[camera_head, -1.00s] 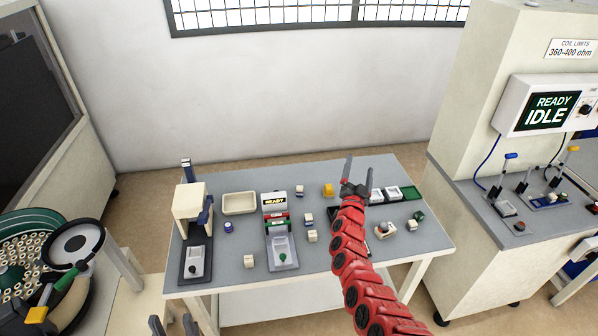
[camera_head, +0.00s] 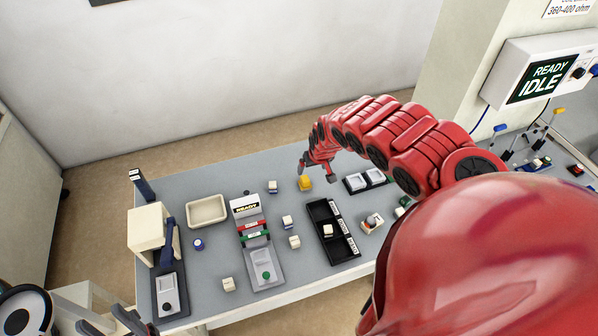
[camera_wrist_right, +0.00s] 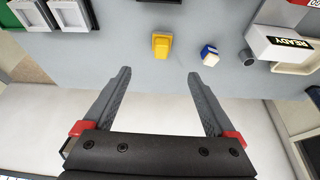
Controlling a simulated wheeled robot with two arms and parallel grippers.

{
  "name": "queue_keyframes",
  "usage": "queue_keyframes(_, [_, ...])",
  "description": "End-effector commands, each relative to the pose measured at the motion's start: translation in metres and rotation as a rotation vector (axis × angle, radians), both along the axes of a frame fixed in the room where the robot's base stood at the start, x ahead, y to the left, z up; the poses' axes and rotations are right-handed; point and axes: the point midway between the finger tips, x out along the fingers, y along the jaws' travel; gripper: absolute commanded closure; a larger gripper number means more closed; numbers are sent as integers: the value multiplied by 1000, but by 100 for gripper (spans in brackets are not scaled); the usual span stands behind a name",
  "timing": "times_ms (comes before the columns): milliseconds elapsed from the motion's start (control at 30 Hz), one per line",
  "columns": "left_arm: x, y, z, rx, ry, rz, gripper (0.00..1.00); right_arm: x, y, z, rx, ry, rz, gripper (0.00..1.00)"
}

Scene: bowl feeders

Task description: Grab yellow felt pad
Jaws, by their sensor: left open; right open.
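The yellow felt pad (camera_head: 305,183) is a small yellow block on the grey table, towards its back edge. In the right wrist view the yellow felt pad (camera_wrist_right: 161,45) lies ahead of the fingertips, about midway between their lines. My right gripper (camera_wrist_right: 159,75) is open and empty, with a visible gap to the pad. In the head view my right arm arcs over the table, and the right gripper (camera_head: 318,170) is small beside the pad and partly hidden by its own wrist. My left gripper (camera_head: 112,322) is open and empty at the bottom left, in front of the table.
A small white-and-blue block (camera_head: 272,187) sits left of the pad. White trays (camera_head: 356,182) stand to its right, a black compartment tray (camera_head: 318,215) in front. A READY fixture (camera_head: 250,225) and a cream bin (camera_head: 206,210) stand left. My red arm covers the table's right part.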

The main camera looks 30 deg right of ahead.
Motion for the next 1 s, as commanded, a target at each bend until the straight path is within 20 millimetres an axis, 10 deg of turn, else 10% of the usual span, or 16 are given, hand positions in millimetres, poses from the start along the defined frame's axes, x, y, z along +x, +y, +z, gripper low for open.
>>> queue_keyframes(600, [0, 0, -129, 0, 0, 0, 50, 35, -7, -88, 4, -13, 0, 9])
queue_keyframes(1000, [0, 0, -130, 0, 0, 0, 50, 47, -9, -106, 4, -8, 1, 9])
